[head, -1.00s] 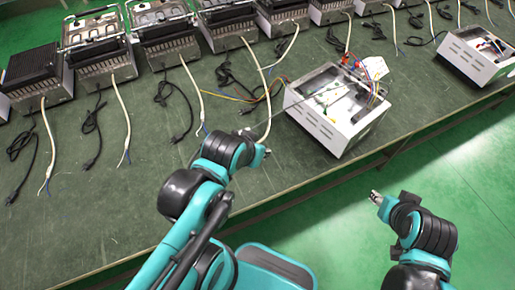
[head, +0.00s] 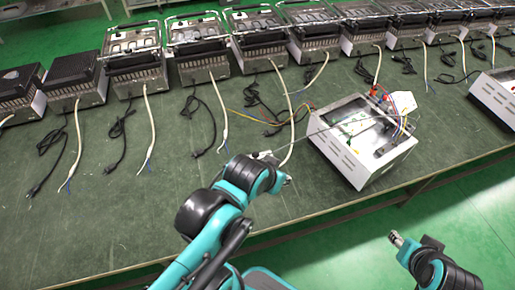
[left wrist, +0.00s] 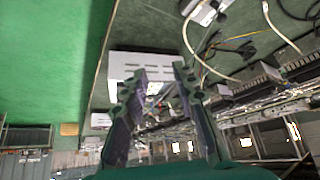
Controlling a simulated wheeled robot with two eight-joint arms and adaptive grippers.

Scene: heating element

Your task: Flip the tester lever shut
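The tester appears to be the white open-topped box (head: 345,160) near the table's front edge, with wires and small parts inside. A thin rod runs from its top toward the left; I cannot tell whether this is the lever. My left gripper (head: 287,180) is left of the box, apart from it, its fingers hardly visible in the head view. In the left wrist view my left gripper (left wrist: 163,75) has two fingers spread and nothing between them, with a white vented box (left wrist: 124,66) beyond. My right gripper (head: 397,239) is off the table's front edge, its fingers too small to read.
A row of heater units (head: 200,62) with loose cords lines the back of the green table (head: 120,215). A white cord (head: 292,125) and coloured wires lie near my left gripper. A second white box (head: 490,98) stands at the right. The front left table is clear.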

